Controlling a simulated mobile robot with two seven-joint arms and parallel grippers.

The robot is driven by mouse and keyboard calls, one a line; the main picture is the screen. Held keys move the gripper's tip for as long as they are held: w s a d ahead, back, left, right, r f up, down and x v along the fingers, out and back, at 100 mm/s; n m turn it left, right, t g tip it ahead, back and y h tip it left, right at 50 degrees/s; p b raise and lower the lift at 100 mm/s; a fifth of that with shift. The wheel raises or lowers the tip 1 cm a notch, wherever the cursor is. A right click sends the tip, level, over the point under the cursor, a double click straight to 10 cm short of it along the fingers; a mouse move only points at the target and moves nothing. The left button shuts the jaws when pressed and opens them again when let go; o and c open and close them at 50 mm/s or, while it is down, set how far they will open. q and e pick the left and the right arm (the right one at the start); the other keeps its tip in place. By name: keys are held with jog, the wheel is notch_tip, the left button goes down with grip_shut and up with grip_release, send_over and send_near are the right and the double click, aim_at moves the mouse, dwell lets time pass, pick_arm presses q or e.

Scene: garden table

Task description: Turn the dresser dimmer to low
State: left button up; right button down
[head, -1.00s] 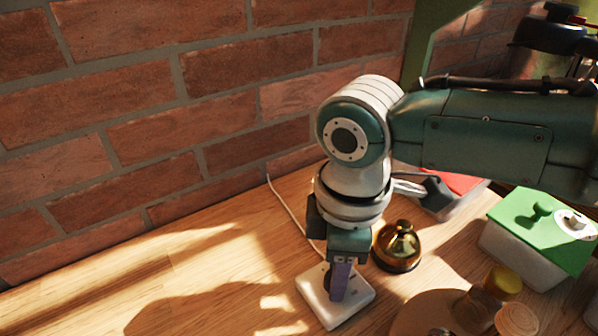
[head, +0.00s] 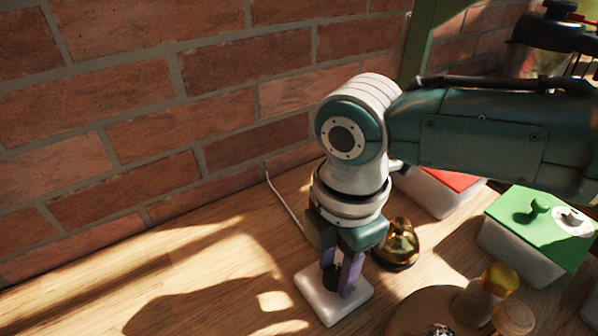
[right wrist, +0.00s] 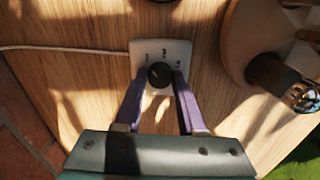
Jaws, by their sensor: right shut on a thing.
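The dimmer (head: 310,287) is a small white square box on the wooden table, with a cord running back to the wall. In the right wrist view its white plate (right wrist: 181,50) carries a black round knob (right wrist: 160,75) with small dark marks, too small to read, along its far side. My right gripper (head: 341,288) points down over the dimmer, and its purple fingers (right wrist: 165,80) stand on either side of the knob, shut on it. In the head view the fingers partly hide the knob. My left gripper is not in view.
A brass bell-shaped object (head: 398,243) stands close to the right of the gripper. A green-lidded box (head: 530,240) and a red-lidded box (head: 440,192) stand further right. A round wooden board (head: 405,315) with jars is at front right. The table's left is clear.

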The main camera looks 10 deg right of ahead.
aim_at(335, 274)
jog(key=shift+a, duration=0.1)
dwell(0.3)
jog(key=c, duration=0.5)
grip_release()
notch_tip(335, 274, up, 10)
jog(key=p, duration=0.2)
